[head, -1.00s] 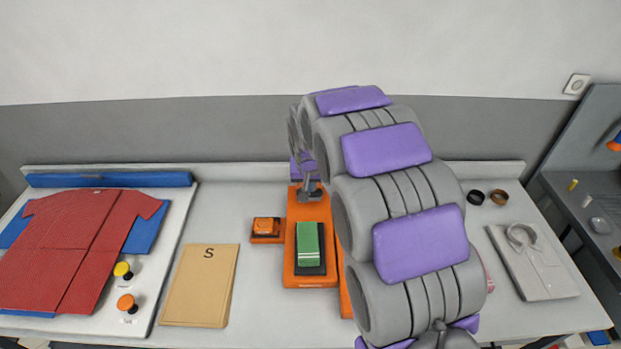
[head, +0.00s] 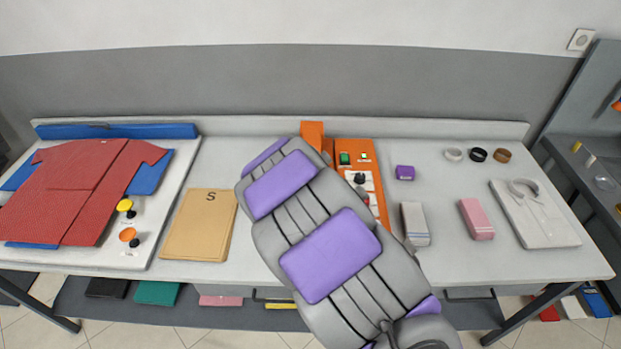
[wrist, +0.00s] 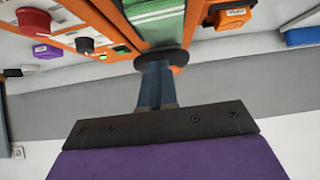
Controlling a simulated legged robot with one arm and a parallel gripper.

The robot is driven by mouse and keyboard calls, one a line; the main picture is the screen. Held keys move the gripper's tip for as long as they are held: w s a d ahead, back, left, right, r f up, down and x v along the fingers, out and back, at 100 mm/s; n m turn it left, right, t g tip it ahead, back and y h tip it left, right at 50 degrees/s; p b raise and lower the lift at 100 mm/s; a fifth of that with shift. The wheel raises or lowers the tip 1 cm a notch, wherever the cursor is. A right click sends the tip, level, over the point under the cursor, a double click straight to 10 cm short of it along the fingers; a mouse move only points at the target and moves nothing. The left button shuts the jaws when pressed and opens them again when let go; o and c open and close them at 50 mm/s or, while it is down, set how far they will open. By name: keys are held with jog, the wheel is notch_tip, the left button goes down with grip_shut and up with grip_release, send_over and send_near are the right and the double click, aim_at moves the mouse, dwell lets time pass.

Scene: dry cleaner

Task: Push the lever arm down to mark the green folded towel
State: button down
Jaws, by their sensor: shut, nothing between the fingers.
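The green folded towel (wrist: 158,22) lies on the orange press base (wrist: 118,24) in the wrist view. My gripper (wrist: 155,88) is shut and empty, its blue-grey fingers together. The fingertips are at a round black piece (wrist: 162,60), likely the lever's knob, which overlaps the towel's edge in the picture; whether they touch it is unclear. In the head view my arm hides the towel, the fingers and most of the press. Only the orange upright (head: 312,133) shows behind my arm. The lever arm's height cannot be told.
An orange control panel (head: 353,148) with buttons stands right of my arm. Further right are a purple block (head: 404,172), a grey towel (head: 415,224) and a pink towel (head: 476,219). A brown folder (head: 198,226) and red shirt (head: 84,190) lie left.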

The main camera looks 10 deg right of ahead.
notch_tip(320, 180, down, 2)
jog(key=shift+f+b, duration=0.1)
jog(key=shift+b, duration=0.25)
jog(key=shift+s+f, duration=0.4)
jog(key=shift+f, duration=0.15)
jog(key=shift+r, duration=0.35)
jog(key=w+r+p+v, duration=0.1)
jog(key=p+v, duration=0.1)
jog(key=v, duration=1)
jog(key=shift+s+r, duration=0.25)
jog(key=shift+r, duration=0.2)
jog(key=shift+a, duration=0.1)
